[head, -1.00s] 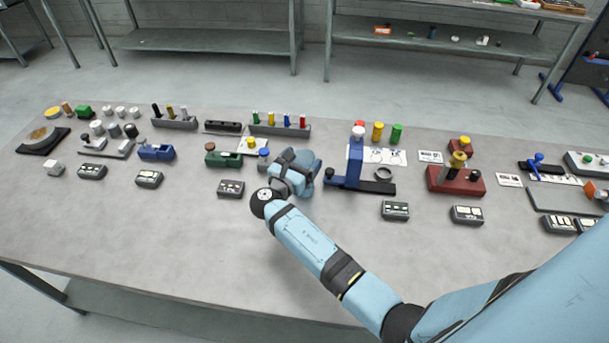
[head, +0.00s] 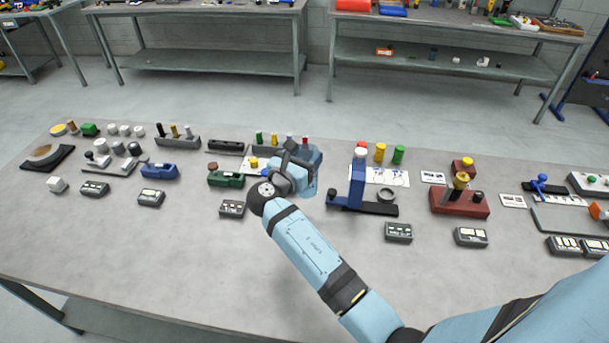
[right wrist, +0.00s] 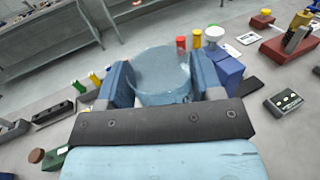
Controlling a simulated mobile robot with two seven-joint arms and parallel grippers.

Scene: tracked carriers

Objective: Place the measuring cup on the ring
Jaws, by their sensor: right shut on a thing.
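My right gripper (head: 304,166) is shut on the measuring cup, a clear bluish round cup (right wrist: 160,70) seen between its two blue fingers in the right wrist view. In the head view the gripper and wrist hide most of the cup. The gripper is over the middle of the table, left of the blue upright stand (head: 357,183). A small grey ring (head: 387,195) sits on the dark base of that stand, to the right of the gripper and apart from it. My left gripper is not in view.
Green and yellow cylinders (head: 398,154) stand behind the blue stand. A dark red block fixture (head: 459,202) is to its right. A green block (head: 226,179) is left of the gripper. Small dark label boxes (head: 398,232) line the front. The near table (head: 190,250) is clear.

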